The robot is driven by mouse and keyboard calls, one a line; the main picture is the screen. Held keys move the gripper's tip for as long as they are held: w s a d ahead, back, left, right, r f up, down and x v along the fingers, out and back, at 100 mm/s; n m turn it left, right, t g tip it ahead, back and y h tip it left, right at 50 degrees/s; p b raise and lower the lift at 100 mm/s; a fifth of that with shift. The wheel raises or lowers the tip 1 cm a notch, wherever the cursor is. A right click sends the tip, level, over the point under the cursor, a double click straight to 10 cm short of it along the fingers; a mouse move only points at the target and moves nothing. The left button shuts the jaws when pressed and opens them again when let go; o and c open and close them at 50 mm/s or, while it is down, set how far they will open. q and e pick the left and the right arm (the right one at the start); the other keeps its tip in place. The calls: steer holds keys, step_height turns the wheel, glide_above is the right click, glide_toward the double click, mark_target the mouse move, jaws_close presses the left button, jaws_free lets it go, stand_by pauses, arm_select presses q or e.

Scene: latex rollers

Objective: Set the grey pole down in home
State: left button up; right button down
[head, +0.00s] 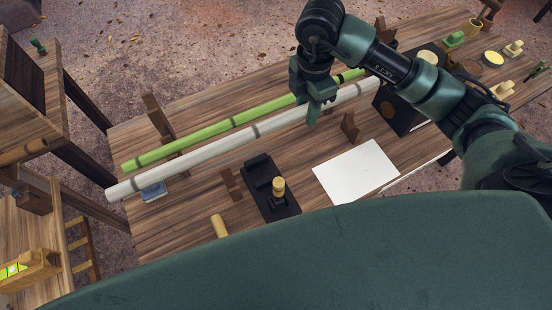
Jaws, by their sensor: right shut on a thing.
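The grey pole (215,152) is long and pale with darker bands. It slants across the wooden table from lower left to upper right, beside and in front of the green pole (205,136). My right gripper (309,108) is shut on the grey pole right of its middle. The pole's left end reaches to the table's left edge, near a small blue block (153,191). I cannot tell whether the pole touches the supports beneath it, or which place is home. My left gripper is not in view.
Wooden supports stand at the left (158,118) and back right. Smaller wooden pieces (349,127) stand in front of the poles. A black device (268,188), white sheet (356,171), and black box (400,112) occupy the table. Several small items sit at the far right.

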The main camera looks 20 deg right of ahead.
steer(key=w+a+b, duration=0.1)
steer(key=w+b, duration=0.2)
steer(key=w, duration=0.9)
steer(key=w+a+b, duration=0.2)
steer(key=w+b, duration=0.2)
steer(key=w, duration=0.8)
steer(key=shift+w+a, duration=0.15)
steer(key=shift+a, duration=0.1)
stand_by(0.6)
stand_by(0.4)
steer(key=shift+f, duration=0.1)
stand_by(0.3)
steer(key=shift+f+b, duration=0.5)
steer(key=shift+f, duration=0.9)
steer(key=shift+f+b, duration=0.65)
steer(key=shift+f, duration=0.7)
steer(key=c, duration=1)
jaws_free()
